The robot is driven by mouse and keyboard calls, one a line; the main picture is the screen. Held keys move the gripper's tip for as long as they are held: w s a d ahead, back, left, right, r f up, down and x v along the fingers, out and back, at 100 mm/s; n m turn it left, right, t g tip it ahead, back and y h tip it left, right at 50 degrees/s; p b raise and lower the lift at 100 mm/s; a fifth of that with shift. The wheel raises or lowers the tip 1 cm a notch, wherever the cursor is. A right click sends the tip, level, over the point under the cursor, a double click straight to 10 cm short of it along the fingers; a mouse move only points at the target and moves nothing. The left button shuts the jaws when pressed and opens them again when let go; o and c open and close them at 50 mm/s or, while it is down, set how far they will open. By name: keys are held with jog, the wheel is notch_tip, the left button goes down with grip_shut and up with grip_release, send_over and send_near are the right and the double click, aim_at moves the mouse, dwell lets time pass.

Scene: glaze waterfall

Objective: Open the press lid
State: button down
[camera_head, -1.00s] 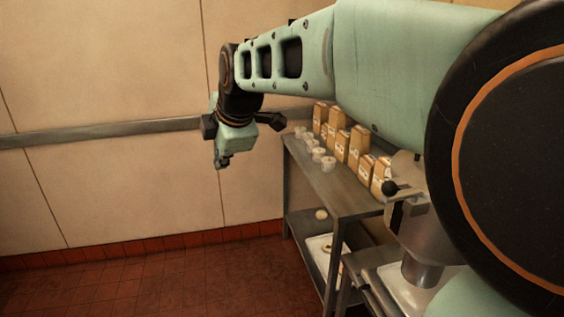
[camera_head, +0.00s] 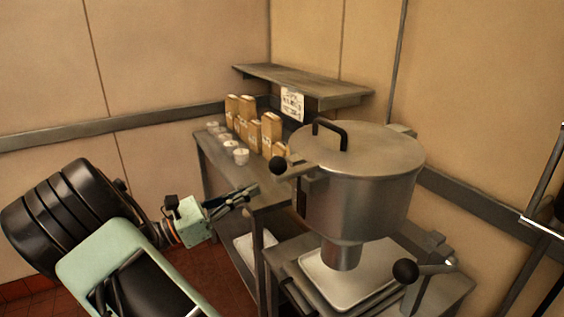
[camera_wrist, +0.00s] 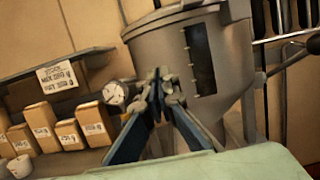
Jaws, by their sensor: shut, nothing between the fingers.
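The press (camera_head: 352,205) is a big steel drum on a stand, at the right of the head view. Its round lid (camera_head: 375,148) lies flat on top and carries a black arched handle (camera_head: 330,133). A lever with a black ball knob (camera_head: 279,165) sticks out at the drum's left. My gripper (camera_head: 252,190) is shut and empty, left of the drum and a little below the knob, apart from it. In the wrist view my gripper (camera_wrist: 157,85) points at the drum (camera_wrist: 190,60), whose side has a dark slotted window; most of the lid is out of that view.
A metal table (camera_head: 215,165) left of the press holds several paper bags (camera_head: 250,130) and white cups (camera_head: 241,156). A wall shelf (camera_head: 310,85) with a label hangs behind. A second black ball lever (camera_head: 405,271) sits low at the right front. A white tray (camera_head: 345,285) lies under the drum's spout.

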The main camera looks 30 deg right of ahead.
jog(key=d+r+p, duration=0.2)
jog(key=d+r, duration=0.4)
jog(key=d, duration=0.3)
jog(key=shift+s+d+r+p, duration=0.25)
jog(key=shift+d+r+p, duration=0.05)
jog(key=shift+r, duration=0.1)
